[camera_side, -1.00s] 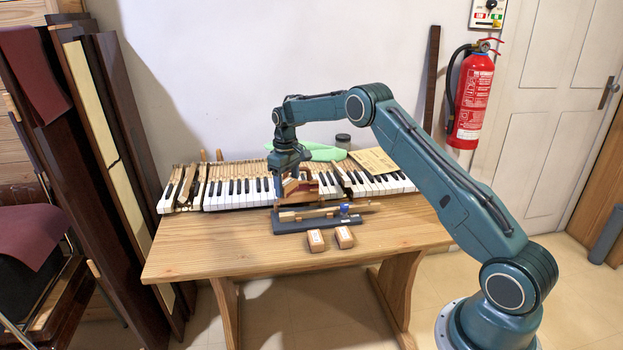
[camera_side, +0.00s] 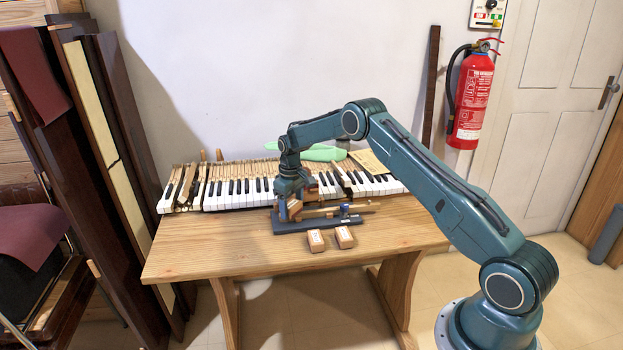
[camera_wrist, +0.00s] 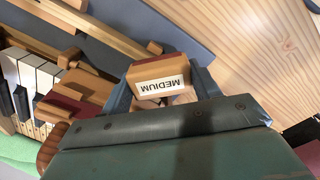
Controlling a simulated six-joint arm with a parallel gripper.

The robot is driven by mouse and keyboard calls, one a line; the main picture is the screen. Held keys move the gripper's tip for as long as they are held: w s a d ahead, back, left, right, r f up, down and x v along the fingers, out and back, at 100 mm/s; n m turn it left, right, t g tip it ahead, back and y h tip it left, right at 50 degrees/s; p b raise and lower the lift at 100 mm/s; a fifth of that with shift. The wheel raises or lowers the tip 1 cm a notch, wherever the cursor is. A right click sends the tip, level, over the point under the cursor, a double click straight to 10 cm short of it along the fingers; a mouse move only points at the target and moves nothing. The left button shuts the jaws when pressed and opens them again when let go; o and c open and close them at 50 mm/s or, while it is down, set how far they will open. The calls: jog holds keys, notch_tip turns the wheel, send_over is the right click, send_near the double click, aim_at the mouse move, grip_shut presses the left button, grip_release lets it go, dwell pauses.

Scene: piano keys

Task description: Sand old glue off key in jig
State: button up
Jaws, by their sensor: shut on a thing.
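My gripper (camera_wrist: 160,98) is shut on a wooden sanding block (camera_wrist: 158,75) labelled MEDIUM, with a finger on each side of it. In the side view the gripper (camera_side: 290,209) is low at the left end of the jig (camera_side: 318,225), which has a dark blue-grey base. A long pale wooden key (camera_side: 330,211) lies along the jig, with a blue clamp part (camera_side: 345,210) towards its right. The block is over or beside the key's left end; I cannot tell whether they touch. The glue is not visible.
Two more labelled blocks (camera_side: 316,240) (camera_side: 345,237) lie in front of the jig. The piano keyboard (camera_side: 235,192) runs close behind it. A wooden piece with dark red parts (camera_wrist: 75,105) stands near the gripper. The table's front left (camera_side: 220,250) is clear.

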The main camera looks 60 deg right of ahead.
aim_at(326, 210)
jog(key=shift+s+d, duration=3.8)
jog(key=shift+w+a, duration=4.1)
jog(key=shift+a, duration=0.05)
jog(key=shift+w+a+r, duration=0.15)
jog(key=shift+r, duration=3.9)
